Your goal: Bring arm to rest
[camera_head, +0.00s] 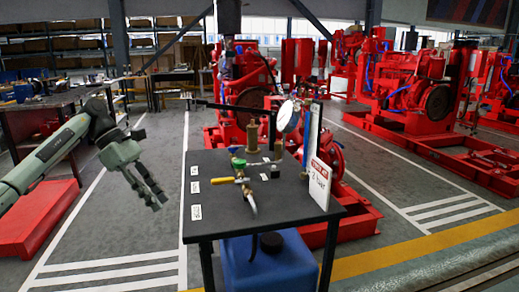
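My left arm (45,155) comes in from the left, grey-green with a dark wrist joint. My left gripper (157,201) hangs in the air left of the small dark table, tilted down and to the right. Its two fingers look a little apart, with nothing seen between them. It is clear of the table in the picture. My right arm and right gripper are not in view.
Red pumpsets (425,95) stand behind. A workbench (40,110) is at left.

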